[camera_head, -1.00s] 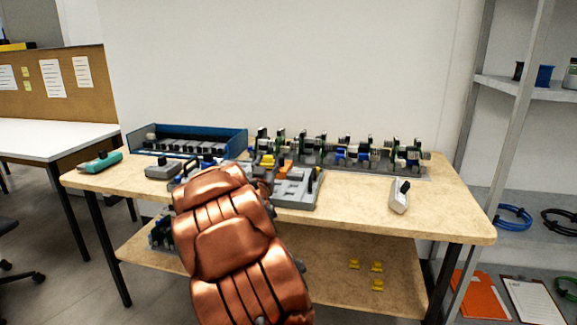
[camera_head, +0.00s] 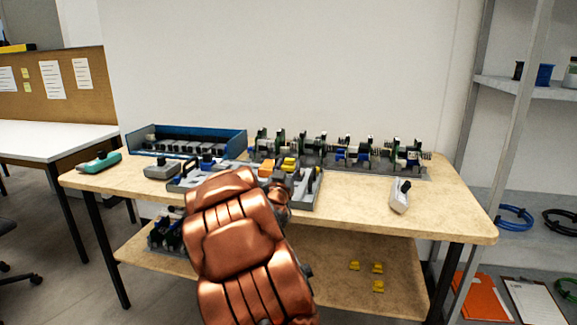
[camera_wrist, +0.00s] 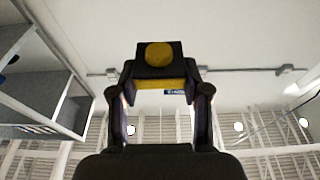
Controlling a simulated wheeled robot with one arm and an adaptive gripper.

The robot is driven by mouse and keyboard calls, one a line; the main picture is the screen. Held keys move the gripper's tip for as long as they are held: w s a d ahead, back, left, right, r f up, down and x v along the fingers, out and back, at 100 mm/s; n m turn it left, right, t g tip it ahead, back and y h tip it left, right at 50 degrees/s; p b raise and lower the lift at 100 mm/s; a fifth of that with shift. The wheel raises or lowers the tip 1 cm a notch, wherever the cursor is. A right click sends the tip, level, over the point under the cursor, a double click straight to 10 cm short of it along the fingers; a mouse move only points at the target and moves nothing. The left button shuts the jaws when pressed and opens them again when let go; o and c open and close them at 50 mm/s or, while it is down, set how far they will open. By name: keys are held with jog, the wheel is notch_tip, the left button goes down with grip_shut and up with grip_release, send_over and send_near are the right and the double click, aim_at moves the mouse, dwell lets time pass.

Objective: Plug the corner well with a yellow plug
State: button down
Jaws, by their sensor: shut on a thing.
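In the wrist view my gripper (camera_wrist: 159,72) is shut on a yellow plug (camera_wrist: 160,84). A dark block with a round yellow face shows at the fingertips, and a yellow strip shows below it. White ceiling and walls fill the view behind, and no well shows there. In the head view my copper arm hides most of the gripper and part of the grey fixture (camera_head: 308,192) on the bench. Yellow (camera_head: 289,163) and orange (camera_head: 267,170) pieces show just beyond the arm. I cannot tell which is the held plug, and the corner well cannot be made out.
A blue open tray (camera_head: 187,141) stands at the back left of the wooden bench (camera_head: 450,215). A rack with several green and blue units (camera_head: 350,155) runs along the back. A grey tool (camera_head: 400,196) lies right. Yellow pieces (camera_head: 377,268) lie on the lower shelf.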

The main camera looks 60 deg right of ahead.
jog(key=shift+f+b, duration=1.2)
jog(key=shift+f, duration=2.1)
jog(key=shift+c, duration=2.3)
grip_release()
jog(key=shift+o, duration=0.2)
jog(key=shift+f, duration=0.1)
jog(key=shift+r+p, duration=0.85)
jog(key=shift+r, duration=1.2)
jog(key=shift+r+p, duration=1.45)
jog(key=shift+r, duration=2)
